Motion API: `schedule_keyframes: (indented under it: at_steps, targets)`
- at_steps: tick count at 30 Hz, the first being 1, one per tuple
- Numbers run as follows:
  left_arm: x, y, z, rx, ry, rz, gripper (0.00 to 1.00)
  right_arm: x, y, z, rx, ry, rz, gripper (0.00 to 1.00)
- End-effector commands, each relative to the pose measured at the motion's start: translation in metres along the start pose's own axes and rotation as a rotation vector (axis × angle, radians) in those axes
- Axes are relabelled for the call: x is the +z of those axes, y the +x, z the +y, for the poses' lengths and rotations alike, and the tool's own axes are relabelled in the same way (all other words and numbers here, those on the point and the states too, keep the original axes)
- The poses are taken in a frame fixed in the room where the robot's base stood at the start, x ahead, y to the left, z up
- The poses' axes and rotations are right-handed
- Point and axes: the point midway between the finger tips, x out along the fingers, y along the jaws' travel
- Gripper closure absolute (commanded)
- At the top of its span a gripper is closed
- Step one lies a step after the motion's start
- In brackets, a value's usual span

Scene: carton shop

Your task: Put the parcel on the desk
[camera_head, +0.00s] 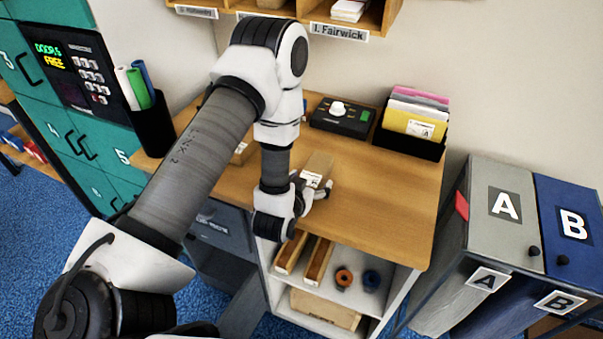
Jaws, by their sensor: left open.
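The desk (385,190) is a wooden-topped unit with open shelves below. A small brown parcel with a white label (319,165) is on the desk top, beside my left gripper. My left gripper (325,188) is open at the parcel's near end, over the desk's front part. Whether its fingers touch the parcel cannot be told. My left arm hides part of the desk's left side. My right gripper is not in view.
Another small brown box (241,152) shows partly behind my arm. A black control box (341,117) and a file holder (410,135) stand at the back. Grey bin A (490,235) and blue bin B (575,250) stand right. Teal lockers (80,130) stand left. The desk's right part is clear.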

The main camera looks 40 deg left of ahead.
Motion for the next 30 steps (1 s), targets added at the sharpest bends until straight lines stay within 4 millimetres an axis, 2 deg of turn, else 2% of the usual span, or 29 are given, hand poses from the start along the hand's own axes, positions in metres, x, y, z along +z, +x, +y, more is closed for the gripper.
schedule_keyframes:
  at_steps: [1,7,9,12,16,20,23,26,27,29,30]
  targets:
    - [0.004,-0.009,0.0,0.001,0.0,-0.003,0.15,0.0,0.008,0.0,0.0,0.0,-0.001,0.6]
    - [0.005,-0.059,0.0,0.001,0.0,-0.003,0.15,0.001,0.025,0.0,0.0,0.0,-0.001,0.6]
    - [-0.009,-0.073,0.0,-0.001,0.004,-0.005,0.15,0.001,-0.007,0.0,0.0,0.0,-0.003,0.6]
    - [-0.008,-0.086,0.0,0.0,0.004,-0.006,0.15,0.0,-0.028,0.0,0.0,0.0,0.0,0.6]
    - [-0.006,-0.1,0.0,0.0,0.003,-0.004,0.15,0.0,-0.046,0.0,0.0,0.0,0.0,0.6]
    - [-0.001,-0.106,0.0,0.001,0.001,-0.007,0.15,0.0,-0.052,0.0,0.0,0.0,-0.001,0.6]
    - [0.022,-0.107,0.004,0.011,0.006,-0.098,0.15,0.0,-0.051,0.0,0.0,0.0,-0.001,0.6]
    - [0.071,-0.113,0.011,0.036,0.027,-0.325,0.15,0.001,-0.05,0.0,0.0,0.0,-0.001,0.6]
    - [0.094,-0.121,0.014,0.049,0.041,-0.441,0.15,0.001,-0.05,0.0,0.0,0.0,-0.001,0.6]
    - [0.129,-0.139,0.018,0.07,0.067,-0.625,0.15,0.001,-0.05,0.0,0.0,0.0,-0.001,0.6]
    - [0.15,-0.153,0.019,0.083,0.087,-0.748,0.15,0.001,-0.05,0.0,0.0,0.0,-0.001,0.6]
